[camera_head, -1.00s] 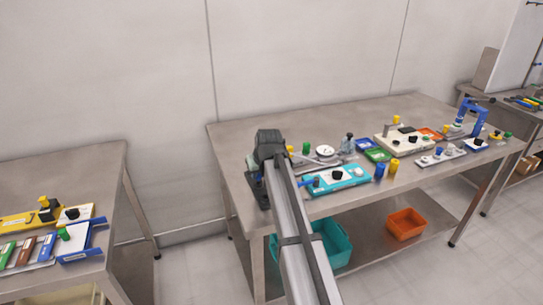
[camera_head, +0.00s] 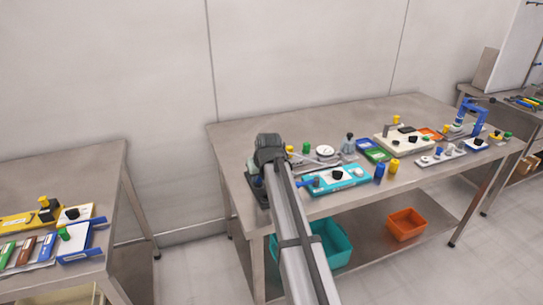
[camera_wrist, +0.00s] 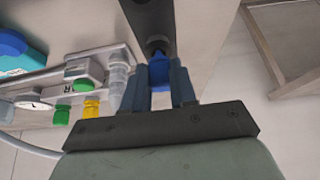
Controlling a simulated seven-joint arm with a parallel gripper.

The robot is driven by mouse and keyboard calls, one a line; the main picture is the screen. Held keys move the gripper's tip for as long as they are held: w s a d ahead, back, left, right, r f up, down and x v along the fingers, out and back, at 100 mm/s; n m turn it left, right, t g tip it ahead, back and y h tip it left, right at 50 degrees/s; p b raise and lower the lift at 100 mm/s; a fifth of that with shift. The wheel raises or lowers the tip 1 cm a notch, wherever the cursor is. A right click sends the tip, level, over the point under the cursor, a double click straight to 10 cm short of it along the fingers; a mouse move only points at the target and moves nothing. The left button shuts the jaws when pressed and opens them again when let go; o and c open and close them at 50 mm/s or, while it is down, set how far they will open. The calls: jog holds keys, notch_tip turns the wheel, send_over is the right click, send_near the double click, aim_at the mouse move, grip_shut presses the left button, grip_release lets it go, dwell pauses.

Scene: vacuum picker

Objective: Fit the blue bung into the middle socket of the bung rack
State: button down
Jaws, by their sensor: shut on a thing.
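The blue bung (camera_wrist: 160,72) is between the two blue-grey fingers of my gripper (camera_wrist: 160,86) in the wrist view. My gripper is shut on it. A dark block, which looks like the bung rack (camera_wrist: 148,16), lies just beyond the bung, with a dark round feature (camera_wrist: 157,46) close to the bung's far end. I cannot tell whether the bung touches it or which socket it faces. In the head view the dark rack (camera_head: 262,198) shows at the table's left end, partly hidden by my arm. A small blue bit shows over it.
Left of my gripper in the wrist view are a green cap (camera_wrist: 62,115), a yellow cap (camera_wrist: 91,107) and a clear cylinder (camera_wrist: 117,78). In the head view a teal tray (camera_head: 350,184) sits right of my arm, and blue and yellow cylinders stand beyond it.

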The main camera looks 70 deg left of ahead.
jog(key=shift+f, duration=0.55)
dwell(0.7)
jog(key=c, duration=0.8)
grip_release()
jog(key=v, duration=0.6)
jog(key=shift+w, duration=0.1)
dwell(0.4)
